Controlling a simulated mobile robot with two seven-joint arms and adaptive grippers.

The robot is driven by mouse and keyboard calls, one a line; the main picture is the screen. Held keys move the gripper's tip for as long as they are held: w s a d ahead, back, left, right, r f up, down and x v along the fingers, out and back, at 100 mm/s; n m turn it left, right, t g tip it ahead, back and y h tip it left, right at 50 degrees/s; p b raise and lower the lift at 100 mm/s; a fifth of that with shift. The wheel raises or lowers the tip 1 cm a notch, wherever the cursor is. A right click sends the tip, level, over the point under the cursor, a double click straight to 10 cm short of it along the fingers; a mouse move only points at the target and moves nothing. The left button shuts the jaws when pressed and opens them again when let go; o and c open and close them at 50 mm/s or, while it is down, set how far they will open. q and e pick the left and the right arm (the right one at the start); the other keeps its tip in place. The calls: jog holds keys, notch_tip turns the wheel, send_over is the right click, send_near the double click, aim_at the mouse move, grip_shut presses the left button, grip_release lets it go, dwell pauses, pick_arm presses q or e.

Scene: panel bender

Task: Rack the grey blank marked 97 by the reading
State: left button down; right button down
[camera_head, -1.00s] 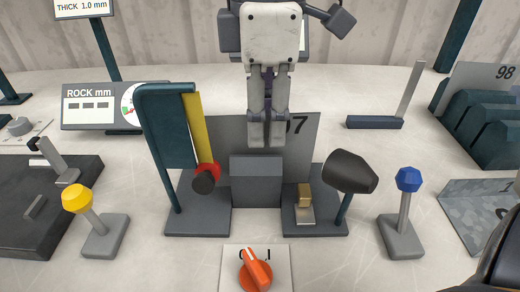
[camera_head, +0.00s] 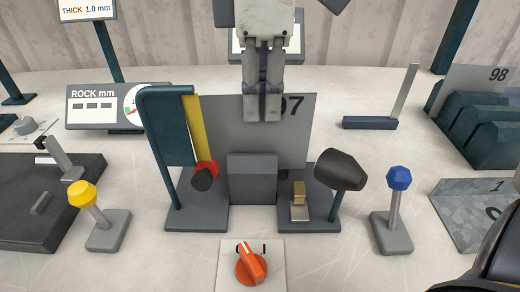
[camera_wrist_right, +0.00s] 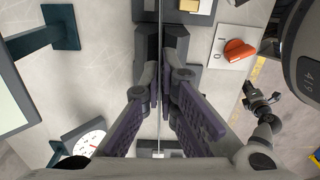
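The grey blank marked 97 (camera_head: 222,120) stands upright behind the dark block of the bender. The blank's lower edge is hidden by the block. My right gripper (camera_head: 262,115) is shut on its upper part and covers part of the number. In the right wrist view the blank (camera_wrist_right: 160,40) is a thin edge between the fingers (camera_wrist_right: 163,98). The ROCK mm readout (camera_head: 100,107) shows dashes beside a round dial. A teal slotted rack (camera_head: 455,130) stands at the right with a plate marked 98 behind it. What seems my left gripper (camera_wrist_right: 262,104) shows small in the wrist view.
A yellow-knobbed lever (camera_head: 84,195) and a blue-knobbed lever (camera_head: 399,180) flank the bender. A black knob (camera_head: 341,170) stands at its right post. An orange switch (camera_head: 250,267) is in front. A sign reads THICK 1.0 mm.

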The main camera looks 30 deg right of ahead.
jog(key=shift+r, duration=4.1)
jog(key=shift+w, duration=0.1)
